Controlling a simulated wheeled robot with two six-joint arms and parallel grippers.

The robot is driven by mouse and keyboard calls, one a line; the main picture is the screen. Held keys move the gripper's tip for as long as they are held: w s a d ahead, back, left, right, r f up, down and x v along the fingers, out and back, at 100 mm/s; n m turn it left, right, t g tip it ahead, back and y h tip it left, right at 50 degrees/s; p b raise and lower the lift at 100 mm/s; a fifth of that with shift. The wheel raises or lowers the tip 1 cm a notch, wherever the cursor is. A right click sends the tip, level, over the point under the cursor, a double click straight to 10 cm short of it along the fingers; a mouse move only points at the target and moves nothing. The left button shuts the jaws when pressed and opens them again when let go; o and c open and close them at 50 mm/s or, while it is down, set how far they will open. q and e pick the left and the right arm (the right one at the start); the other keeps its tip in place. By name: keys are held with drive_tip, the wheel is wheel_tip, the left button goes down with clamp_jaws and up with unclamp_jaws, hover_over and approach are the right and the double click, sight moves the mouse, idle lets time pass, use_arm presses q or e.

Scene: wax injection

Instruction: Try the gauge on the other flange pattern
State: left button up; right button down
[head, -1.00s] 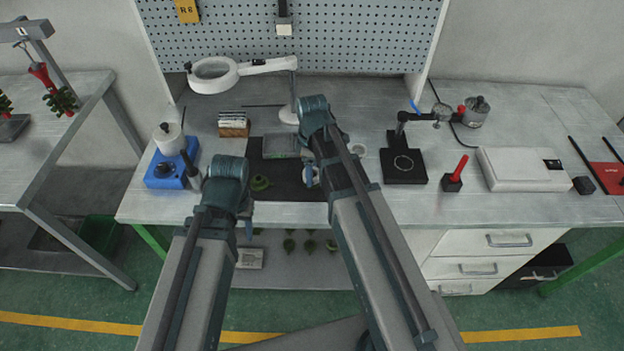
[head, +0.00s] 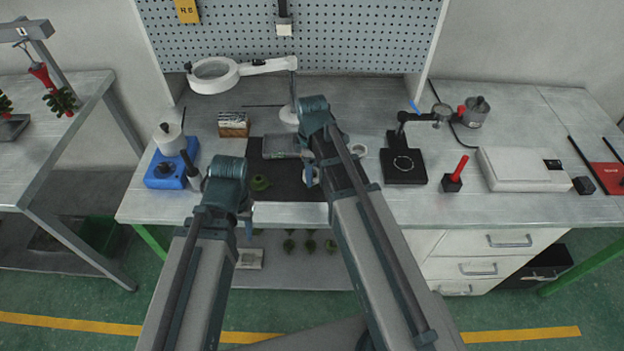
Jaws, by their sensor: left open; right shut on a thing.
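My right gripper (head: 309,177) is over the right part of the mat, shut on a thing. The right arm covers most of it, so I cannot tell whether the thing is the gauge or a pattern. A second flange pattern on the mat cannot be made out.
A greyish block (head: 281,146) lies at the mat's back. A wooden card holder (head: 233,124), a magnifier lamp (head: 213,75) and a blue wax pot (head: 166,170) stand left and behind. A dial stand (head: 404,164) and a red-handled tool (head: 455,175) stand right. Green pieces (head: 310,245) lie on the lower shelf.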

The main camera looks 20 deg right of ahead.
drive_tip(key=shift+r, duration=0.1)
drive_tip(key=shift+r+p, duration=2.6)
drive_tip(key=shift+p, duration=0.2)
